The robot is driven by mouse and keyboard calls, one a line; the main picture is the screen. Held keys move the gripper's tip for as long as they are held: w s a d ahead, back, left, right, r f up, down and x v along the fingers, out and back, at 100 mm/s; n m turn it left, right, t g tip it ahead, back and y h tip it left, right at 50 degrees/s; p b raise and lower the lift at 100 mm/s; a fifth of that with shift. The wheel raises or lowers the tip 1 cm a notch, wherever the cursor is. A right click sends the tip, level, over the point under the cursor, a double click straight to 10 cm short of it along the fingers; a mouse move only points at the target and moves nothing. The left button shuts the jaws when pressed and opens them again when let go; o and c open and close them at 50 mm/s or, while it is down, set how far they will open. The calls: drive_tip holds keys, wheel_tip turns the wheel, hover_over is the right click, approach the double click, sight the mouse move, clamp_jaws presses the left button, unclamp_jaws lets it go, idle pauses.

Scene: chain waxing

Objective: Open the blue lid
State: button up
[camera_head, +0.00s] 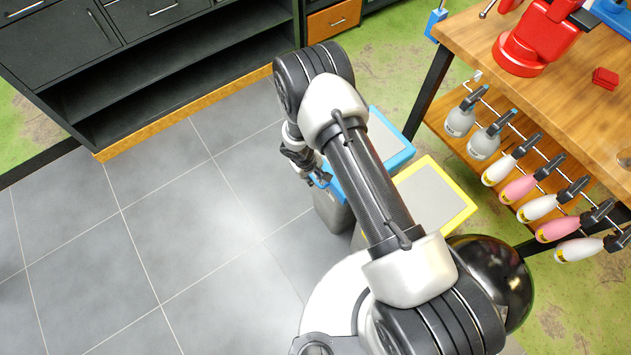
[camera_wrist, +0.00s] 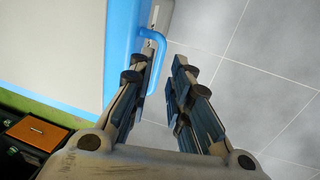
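The blue lid (camera_head: 401,157) has a blue rim and a pale grey panel. It lies flat and looks closed on a dark grey bin (camera_head: 331,213), partly hidden behind my arm. In the wrist view the lid (camera_wrist: 118,55) fills the left side, and its blue loop handle (camera_wrist: 160,42) sticks out from the edge. My gripper (camera_wrist: 163,62) is open at this edge. The handle's outer bar shows between the fingertips, nearer the left finger; I cannot tell whether they touch. In the head view my gripper (camera_head: 317,178) is by the blue handle.
A yellow-rimmed lid (camera_head: 435,198) sits beside the blue one. A wooden workbench (camera_head: 560,95) with a red vise (camera_head: 535,42) and hanging bottles (camera_head: 518,189) stands at the right. Black shelving (camera_head: 170,75) is at the upper left. The tiled floor (camera_head: 190,230) at the left is clear.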

sight(317, 182)
drive_tip(key=shift+w+d+f+b, duration=0.15)
drive_tip(key=shift+d+f+b, duration=0.05)
drive_tip(key=shift+f, duration=0.85)
drive_tip(key=shift+w+d+f+b, duration=0.1)
drive_tip(key=shift+d+f+b, duration=0.1)
drive_tip(key=shift+f, duration=0.85)
drive_tip(key=shift+c, duration=0.2)
clamp_jaws()
